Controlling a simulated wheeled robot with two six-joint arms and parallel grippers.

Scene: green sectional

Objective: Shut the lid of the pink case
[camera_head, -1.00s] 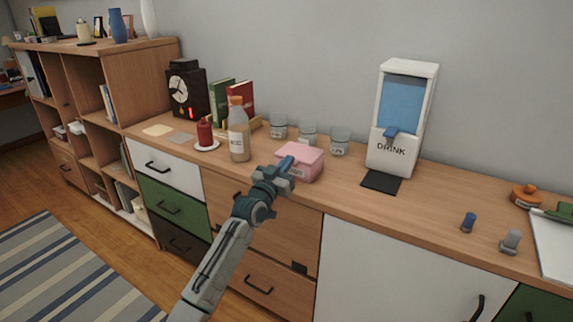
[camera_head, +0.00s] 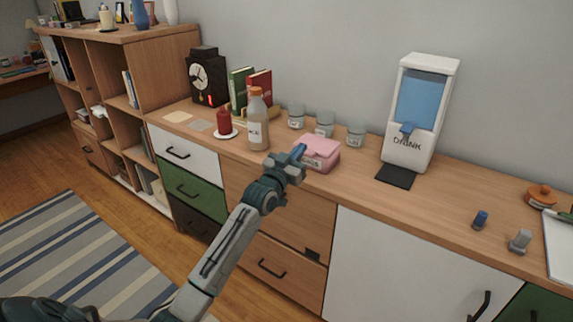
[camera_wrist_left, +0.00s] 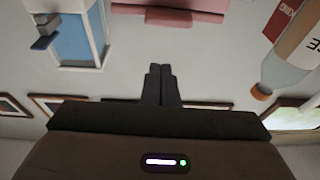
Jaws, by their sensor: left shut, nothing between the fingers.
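The pink case (camera_head: 322,155) stands on the wooden sideboard top near its front edge. Its lid looks lowered over the body; I cannot tell whether it is fully shut. My left gripper (camera_head: 299,151) is shut and empty, with its blue fingertips at the case's left end, partly in front of it. I cannot tell whether they touch. In the left wrist view the shut fingers (camera_wrist_left: 161,72) show below the pink case (camera_wrist_left: 185,9), which is cut off by the top edge and apart from them in the picture. My right gripper is not in view.
A bottle (camera_head: 258,125) and a red candle (camera_head: 224,121) stand left of the case. Glass jars (camera_head: 324,124) stand behind it. A drink dispenser (camera_head: 420,115) with a dark mat (camera_head: 396,176) is to the right. The wood between case and mat is clear.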

